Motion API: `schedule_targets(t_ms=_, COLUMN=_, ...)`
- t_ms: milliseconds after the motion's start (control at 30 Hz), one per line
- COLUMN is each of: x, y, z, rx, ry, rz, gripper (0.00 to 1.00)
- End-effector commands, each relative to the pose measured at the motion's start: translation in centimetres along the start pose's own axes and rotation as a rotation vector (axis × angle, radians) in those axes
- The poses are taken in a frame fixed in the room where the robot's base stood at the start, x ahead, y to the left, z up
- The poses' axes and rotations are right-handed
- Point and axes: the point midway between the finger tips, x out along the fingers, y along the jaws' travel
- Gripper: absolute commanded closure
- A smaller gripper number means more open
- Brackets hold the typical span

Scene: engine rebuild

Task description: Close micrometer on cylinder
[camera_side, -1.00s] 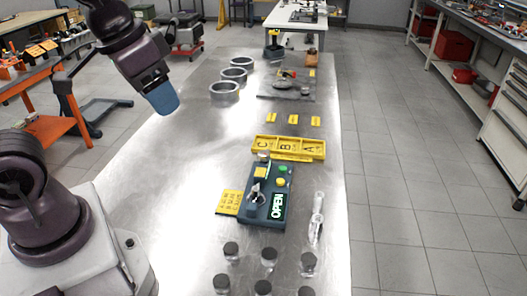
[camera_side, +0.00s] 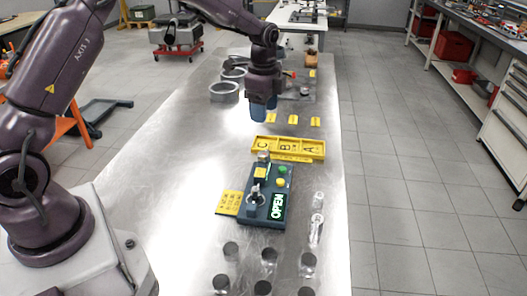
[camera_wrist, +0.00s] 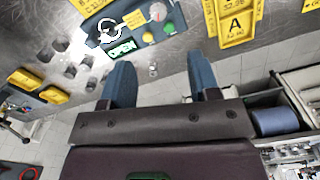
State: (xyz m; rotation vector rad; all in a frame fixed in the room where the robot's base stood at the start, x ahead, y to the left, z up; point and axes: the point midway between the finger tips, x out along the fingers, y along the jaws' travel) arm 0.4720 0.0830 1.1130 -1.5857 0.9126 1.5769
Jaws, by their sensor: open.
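The micrometer (camera_side: 256,196) is a small C-shaped frame mounted on a dark grey fixture (camera_side: 270,214). It also shows in the wrist view (camera_wrist: 106,32). The fixture's screen (camera_side: 278,206) reads OPEN, and the screen is lit in the wrist view (camera_wrist: 122,48) too. Whether a cylinder sits in the micrometer's gap is too small to tell. My gripper (camera_side: 264,112) is open and empty, with blue fingers, above the table beyond the fixture.
Several dark-topped cylinders (camera_side: 269,254) stand at the near end. Metal rings (camera_side: 224,91) stand at the far left. A clear tube-like item (camera_side: 317,225) lies right of the fixture.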

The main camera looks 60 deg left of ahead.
Motion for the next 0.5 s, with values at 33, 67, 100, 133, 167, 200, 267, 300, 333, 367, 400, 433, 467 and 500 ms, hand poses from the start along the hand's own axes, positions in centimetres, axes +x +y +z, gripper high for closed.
schedule_targets(t_ms=33, x=0.0, y=0.0, z=0.0, rx=0.039, ry=-0.001, rz=0.002, gripper=0.44)
schedule_targets(t_ms=67, x=0.0, y=0.1, z=0.0, rx=0.059, ry=-0.002, rz=0.004, gripper=0.44)
schedule_targets(t_ms=100, x=0.1, y=0.1, z=0.0, rx=0.081, ry=-0.003, rz=0.005, gripper=0.44)
schedule_targets(t_ms=133, x=0.2, y=0.1, z=0.0, rx=0.092, ry=-0.003, rz=0.006, gripper=0.44)
schedule_targets(t_ms=167, x=0.3, y=0.1, z=0.0, rx=0.1, ry=-0.003, rz=0.006, gripper=0.44)
schedule_targets(t_ms=200, x=0.5, y=0.1, z=0.0, rx=0.105, ry=-0.003, rz=0.006, gripper=0.44)
schedule_targets(t_ms=267, x=1.2, y=0.2, z=0.0, rx=0.106, ry=-0.003, rz=0.007, gripper=0.44)
schedule_targets(t_ms=300, x=1.7, y=0.2, z=0.1, rx=0.105, ry=-0.004, rz=0.009, gripper=0.44)
schedule_targets(t_ms=333, x=2.2, y=0.2, z=0.1, rx=0.105, ry=-0.004, rz=0.009, gripper=0.44)
schedule_targets(t_ms=367, x=2.7, y=0.2, z=0.1, rx=0.105, ry=-0.004, rz=0.009, gripper=0.44)
schedule_targets(t_ms=400, x=3.6, y=0.2, z=0.0, rx=0.105, ry=-0.004, rz=0.01, gripper=0.44)
schedule_targets(t_ms=433, x=4.2, y=0.2, z=0.0, rx=0.105, ry=-0.004, rz=0.01, gripper=0.44)
schedule_targets(t_ms=467, x=4.8, y=0.3, z=0.0, rx=0.105, ry=-0.004, rz=0.01, gripper=0.44)
schedule_targets(t_ms=500, x=5.8, y=0.3, z=0.0, rx=0.105, ry=-0.005, rz=0.011, gripper=0.44)
